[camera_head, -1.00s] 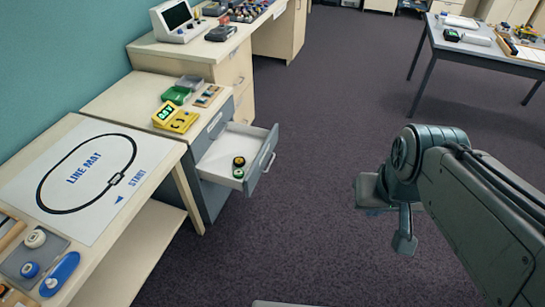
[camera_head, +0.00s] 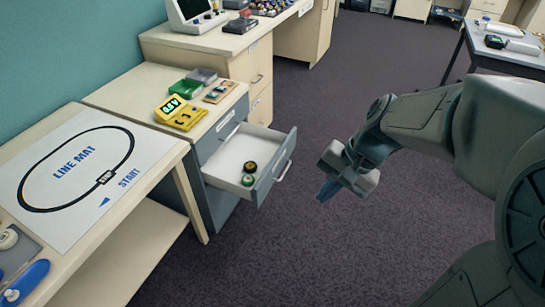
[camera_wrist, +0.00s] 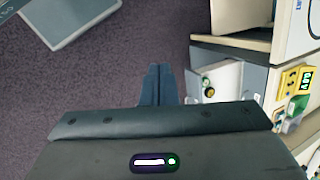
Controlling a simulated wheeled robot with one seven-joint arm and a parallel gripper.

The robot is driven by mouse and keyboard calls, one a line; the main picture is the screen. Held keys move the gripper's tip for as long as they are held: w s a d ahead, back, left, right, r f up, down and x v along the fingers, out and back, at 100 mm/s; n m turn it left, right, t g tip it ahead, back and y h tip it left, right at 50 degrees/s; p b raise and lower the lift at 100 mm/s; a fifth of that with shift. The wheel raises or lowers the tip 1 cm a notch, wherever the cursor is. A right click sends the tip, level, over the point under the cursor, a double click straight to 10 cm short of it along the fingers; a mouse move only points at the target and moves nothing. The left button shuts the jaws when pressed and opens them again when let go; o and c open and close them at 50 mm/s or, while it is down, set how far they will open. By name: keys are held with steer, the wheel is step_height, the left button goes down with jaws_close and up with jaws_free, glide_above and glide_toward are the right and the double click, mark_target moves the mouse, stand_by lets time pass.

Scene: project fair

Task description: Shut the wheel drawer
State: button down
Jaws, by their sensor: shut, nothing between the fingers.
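The wheel drawer (camera_head: 225,168) is pulled out of a grey-blue cabinet (camera_head: 215,205) under a pale wooden top. Its front with a bar handle (camera_head: 284,171) faces right. Two small wheels (camera_head: 249,172), one dark and yellow, one green, lie inside near the front. My gripper (camera_head: 326,190) is right of the drawer front, apart from it, above the carpet, fingers pointing down. In the wrist view the fingers (camera_wrist: 157,85) are together and empty. The open drawer also shows there (camera_wrist: 222,82), right of the fingers.
A table with a line mat (camera_head: 75,172) stands left of the cabinet. A yellow meter (camera_head: 181,112) and a green tray (camera_head: 185,87) sit on the cabinet top. A grey table (camera_head: 510,62) is at the far right. The carpet (camera_head: 270,245) before the drawer is clear.

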steer(key=w+a+f+m+g+y+b, duration=0.1)
steer(key=w+a+f+m+y+b, duration=0.1)
steer(key=w+f+b, duration=0.3)
steer(key=w+a+f+m+y+b, duration=0.1)
steer(key=a+f+m+y+b, duration=0.1)
steer(key=f, duration=0.5)
steer(key=m+t+y+b, duration=0.75)
steer(key=m+b, duration=0.55)
steer(key=b, duration=0.5)
glide_toward(259, 187)
steer(key=shift+y, duration=0.45)
steer(key=b+x, duration=0.1)
steer(key=x, duration=0.1)
steer(key=b+x, duration=0.2)
steer(key=f+b+x, duration=0.1)
steer(key=x, duration=0.1)
steer(key=shift+s+b, duration=0.1)
steer(key=shift+b, duration=0.3)
steer(key=shift+a+r, duration=0.15)
steer(key=shift+a, duration=0.3)
